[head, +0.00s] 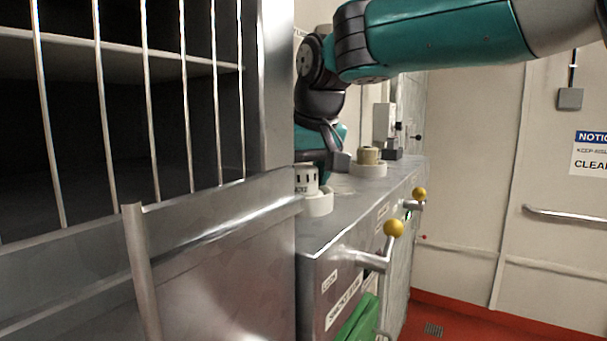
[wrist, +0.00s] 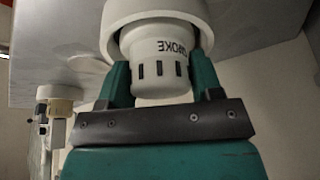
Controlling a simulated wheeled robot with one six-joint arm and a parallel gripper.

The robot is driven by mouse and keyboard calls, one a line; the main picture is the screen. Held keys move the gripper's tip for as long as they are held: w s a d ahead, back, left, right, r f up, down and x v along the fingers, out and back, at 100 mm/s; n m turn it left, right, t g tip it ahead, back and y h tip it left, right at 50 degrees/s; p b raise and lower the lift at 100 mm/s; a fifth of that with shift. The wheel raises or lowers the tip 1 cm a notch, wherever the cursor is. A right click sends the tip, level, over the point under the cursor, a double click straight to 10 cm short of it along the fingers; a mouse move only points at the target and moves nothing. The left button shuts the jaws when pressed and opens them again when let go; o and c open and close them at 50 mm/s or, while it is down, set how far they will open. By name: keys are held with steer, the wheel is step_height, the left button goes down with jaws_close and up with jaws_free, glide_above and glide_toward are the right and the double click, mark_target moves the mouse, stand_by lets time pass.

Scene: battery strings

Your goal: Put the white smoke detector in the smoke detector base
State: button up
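The white smoke detector (wrist: 160,72), a slotted cylinder lettered SMOKE, is between my gripper's two teal fingers (wrist: 162,86) in the wrist view, which appear to touch its sides. Its far end reaches into the opening of a white ring-shaped base (wrist: 152,14), with a dark gap on one side. In the head view the detector (head: 305,178) stands roughly upright at the white base (head: 319,206) on the metal cabinet top, partly hidden by the steel post. My gripper (head: 325,165) is just above it. I cannot tell whether the detector is fully seated.
A tan cylinder (head: 369,155) sits in another white ring base (head: 369,171) farther back on the cabinet top (head: 345,214). Yellow-knobbed handles (head: 393,228) project from the cabinet front. A barred steel rack (head: 140,120) fills the left. Floor is open at right.

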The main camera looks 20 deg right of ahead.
stand_by(0.3)
steer(key=shift+v, duration=6)
steer(key=shift+w, duration=0.1)
